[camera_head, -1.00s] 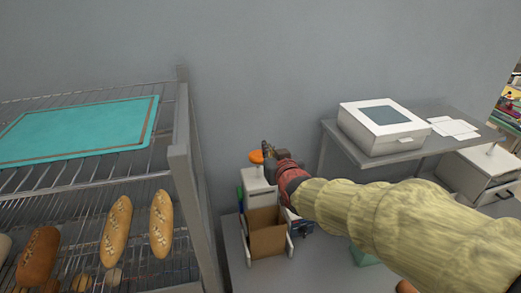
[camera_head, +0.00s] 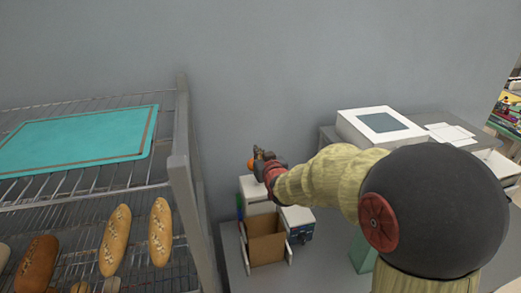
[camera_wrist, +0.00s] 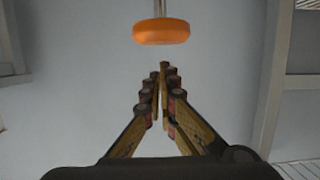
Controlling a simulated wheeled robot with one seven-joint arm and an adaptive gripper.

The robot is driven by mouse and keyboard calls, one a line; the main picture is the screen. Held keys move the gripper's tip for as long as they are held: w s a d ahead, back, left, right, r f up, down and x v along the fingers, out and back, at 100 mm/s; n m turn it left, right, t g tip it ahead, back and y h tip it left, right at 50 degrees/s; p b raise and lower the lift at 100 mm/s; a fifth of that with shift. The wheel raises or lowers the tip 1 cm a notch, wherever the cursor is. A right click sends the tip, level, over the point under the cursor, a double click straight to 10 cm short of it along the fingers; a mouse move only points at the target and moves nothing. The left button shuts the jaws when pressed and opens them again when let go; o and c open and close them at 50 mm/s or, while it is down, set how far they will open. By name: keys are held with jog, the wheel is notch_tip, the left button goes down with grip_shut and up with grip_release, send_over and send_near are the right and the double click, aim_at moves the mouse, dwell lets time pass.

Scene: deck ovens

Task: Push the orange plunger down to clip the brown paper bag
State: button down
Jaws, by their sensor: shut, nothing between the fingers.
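The orange plunger (camera_head: 251,164) tops a white clipping machine (camera_head: 256,188) and is partly hidden by my gripper in the head view. In the wrist view the round plunger (camera_wrist: 161,33) is in full sight at the top, with its thin rod running to the upper edge. My gripper (camera_head: 257,153) is shut and empty; in the wrist view its fingertips (camera_wrist: 164,68) meet just below the plunger, with a gap in the picture between them. The open brown paper bag (camera_head: 265,243) stands upright in front of the machine, between pale side plates.
A metal rack (camera_head: 181,150) with a teal mat (camera_head: 80,135) and loaves (camera_head: 115,240) stands at left. A blue-and-white box (camera_head: 298,223) sits right of the bag. A white device (camera_head: 378,125) rests on a shelf at right. Grey wall lies behind.

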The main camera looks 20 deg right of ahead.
jog(key=shift+f, duration=0.8)
jog(key=shift+s, duration=0.1)
jog(key=shift+f, duration=0.1)
notch_tip(320, 180, down, 7)
jog(key=b, duration=0.7)
jog(key=shift+r, duration=0.2)
jog(key=r, duration=0.2)
jog(key=r+p, duration=0.1)
jog(key=r, duration=0.1)
jog(key=shift+w+r, duration=0.2)
jog(key=shift+r, duration=0.1)
jog(key=v, duration=1)
jog(key=shift+s+f, duration=0.15)
jog(key=shift+f, duration=0.05)
